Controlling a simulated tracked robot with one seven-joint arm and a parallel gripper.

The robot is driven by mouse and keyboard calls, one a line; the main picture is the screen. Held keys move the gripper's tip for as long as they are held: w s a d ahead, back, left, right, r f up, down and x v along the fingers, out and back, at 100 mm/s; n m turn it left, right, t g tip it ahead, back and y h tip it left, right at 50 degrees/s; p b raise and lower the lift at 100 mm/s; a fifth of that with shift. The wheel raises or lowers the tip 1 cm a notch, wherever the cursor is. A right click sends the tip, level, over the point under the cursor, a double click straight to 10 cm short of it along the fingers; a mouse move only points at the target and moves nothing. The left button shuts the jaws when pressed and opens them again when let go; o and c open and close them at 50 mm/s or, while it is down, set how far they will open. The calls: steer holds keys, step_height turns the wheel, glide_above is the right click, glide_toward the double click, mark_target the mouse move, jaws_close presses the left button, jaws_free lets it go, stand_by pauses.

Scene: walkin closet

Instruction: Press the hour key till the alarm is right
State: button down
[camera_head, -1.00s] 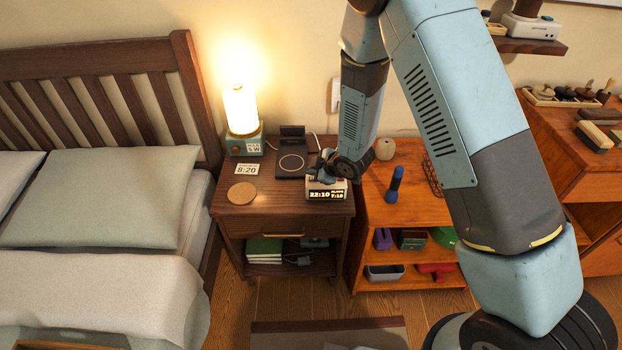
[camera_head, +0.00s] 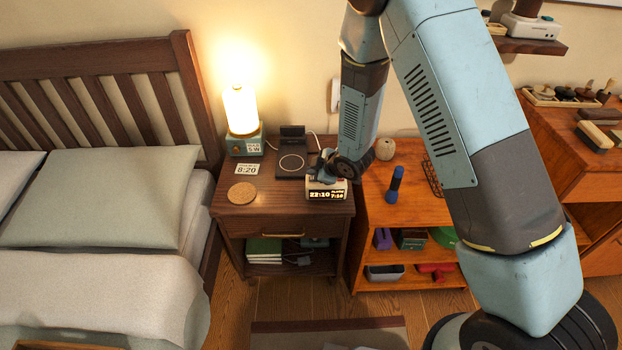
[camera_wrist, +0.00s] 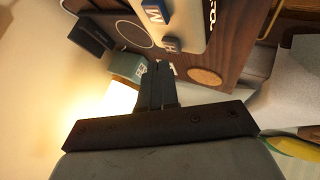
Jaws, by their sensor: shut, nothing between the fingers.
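The pale alarm clock (camera_head: 326,190) stands on the front right of the nightstand (camera_head: 240,215). Its lit display shows 22:10 in large digits; the smaller alarm line appears to read 7:10 but is hard to read. A card (camera_head: 246,169) on the nightstand reads 8:20. In the wrist view, the clock's top (camera_wrist: 195,25) carries blue keys: the M key (camera_wrist: 155,12) and the H key (camera_wrist: 170,45). My gripper (camera_wrist: 158,66) is shut and empty, its tips close to the H key. I cannot tell whether they touch it. The head view shows my gripper (camera_head: 324,172) over the clock.
A glowing lamp (camera_head: 242,110), a charging pad (camera_head: 291,164) and a round cork coaster (camera_head: 242,193) share the nightstand. An orange shelf unit (camera_head: 425,200) with a blue dumbbell-like object (camera_head: 395,185) stands to the right. The bed is at left.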

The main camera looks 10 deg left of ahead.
steer(key=shift+f, duration=0.15)
stand_by(0.5)
steer(key=shift+f, duration=0.2)
steer(key=shift+f, duration=0.4)
stand_by(0.8)
steer(key=shift+r, duration=0.15)
stand_by(0.3)
steer(key=shift+r, duration=0.7)
steer(key=shift+r, duration=2.5)
